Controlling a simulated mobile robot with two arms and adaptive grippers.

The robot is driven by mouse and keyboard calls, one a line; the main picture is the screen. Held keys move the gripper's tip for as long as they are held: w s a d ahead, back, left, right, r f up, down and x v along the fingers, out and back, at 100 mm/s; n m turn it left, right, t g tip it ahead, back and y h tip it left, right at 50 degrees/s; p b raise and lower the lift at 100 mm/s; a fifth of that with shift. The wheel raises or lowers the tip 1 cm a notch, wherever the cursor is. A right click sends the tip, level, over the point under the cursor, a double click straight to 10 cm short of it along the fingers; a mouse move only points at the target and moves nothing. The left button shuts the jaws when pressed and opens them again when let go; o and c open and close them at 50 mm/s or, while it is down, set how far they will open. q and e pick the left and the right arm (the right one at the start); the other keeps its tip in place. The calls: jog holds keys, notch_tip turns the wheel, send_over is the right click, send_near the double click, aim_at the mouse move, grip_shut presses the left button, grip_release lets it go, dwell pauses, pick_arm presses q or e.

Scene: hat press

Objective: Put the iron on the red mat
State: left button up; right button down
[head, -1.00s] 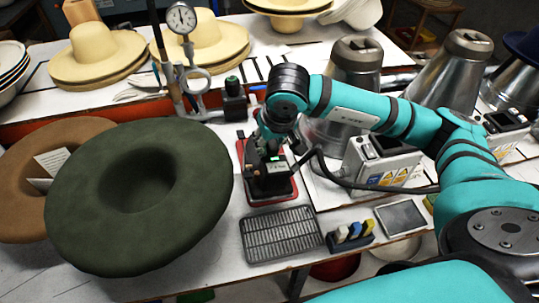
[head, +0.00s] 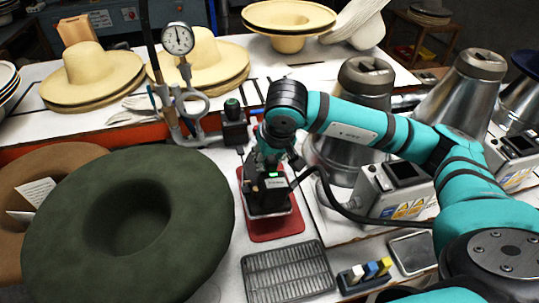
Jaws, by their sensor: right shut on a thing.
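The red mat (head: 277,232) lies on the white table in the middle of the head view. Its front strip and edges show; the rest is covered. The iron (head: 268,208), dark with a pale lower edge, is over the mat. I cannot tell whether its base touches the mat or hangs just above it. My right gripper (head: 268,178) reaches down from above and is shut on the iron, hiding much of its upper part. My left gripper is out of view.
A grey wire rack (head: 288,273) lies in front of the mat. A large dark green hat (head: 130,225) is close on the left. A control box (head: 395,190) and a metal cone (head: 365,100) stand to the right. A gauge stand (head: 178,40) rises behind.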

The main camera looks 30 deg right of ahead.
jog(key=shift+w+f+b, duration=0.1)
jog(key=shift+f+b, duration=0.2)
jog(key=shift+f, duration=0.6)
jog(key=shift+f+b, duration=0.6)
jog(key=shift+f, duration=0.25)
jog(key=shift+a+f, duration=0.15)
jog(key=shift+f, duration=0.4)
pick_arm(q)
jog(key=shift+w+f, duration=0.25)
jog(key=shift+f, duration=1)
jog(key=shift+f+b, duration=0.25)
jog(key=shift+b, duration=0.2)
pick_arm(e)
jog(key=shift+s+f, duration=0.2)
jog(key=shift+f, duration=0.05)
jog(key=c, duration=1.4)
grip_release()
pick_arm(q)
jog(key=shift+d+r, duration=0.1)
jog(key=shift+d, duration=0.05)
pick_arm(e)
jog(key=o, duration=0.4)
jog(key=shift+d, duration=0.25)
